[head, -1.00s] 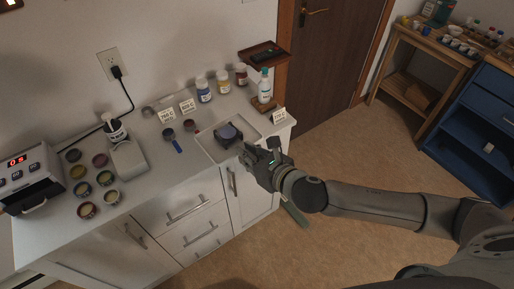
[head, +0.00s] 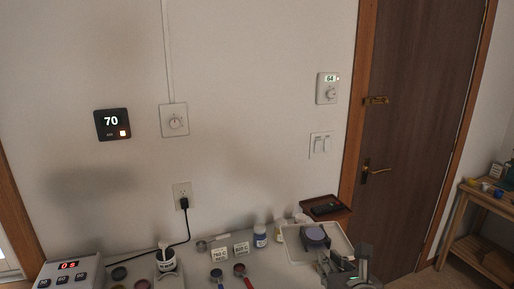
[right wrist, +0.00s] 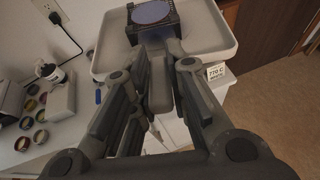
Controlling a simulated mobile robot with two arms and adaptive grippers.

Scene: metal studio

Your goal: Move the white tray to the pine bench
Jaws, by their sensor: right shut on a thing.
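The white tray (head: 341,242) is at the bottom right of the head view, above the right end of the counter. It looks raised, since it covers part of the bottles behind it. A dark holder with a purple disc (head: 315,234) rests in it. My right gripper (head: 347,266) is shut on the near edge of the tray. In the right wrist view the tray (right wrist: 109,59) spreads out beyond the fingers (right wrist: 160,85). The pine bench (head: 485,200) stands at the right edge, only partly in view. My left gripper is out of view.
On the counter are a blue-labelled bottle (head: 260,236), tag cards (head: 241,249), a blue scoop (head: 216,275), a red scoop (head: 241,271) and a display box (head: 68,272). A dark red-brown stand (head: 325,205) is behind the tray. A door (head: 420,120) lies between counter and bench.

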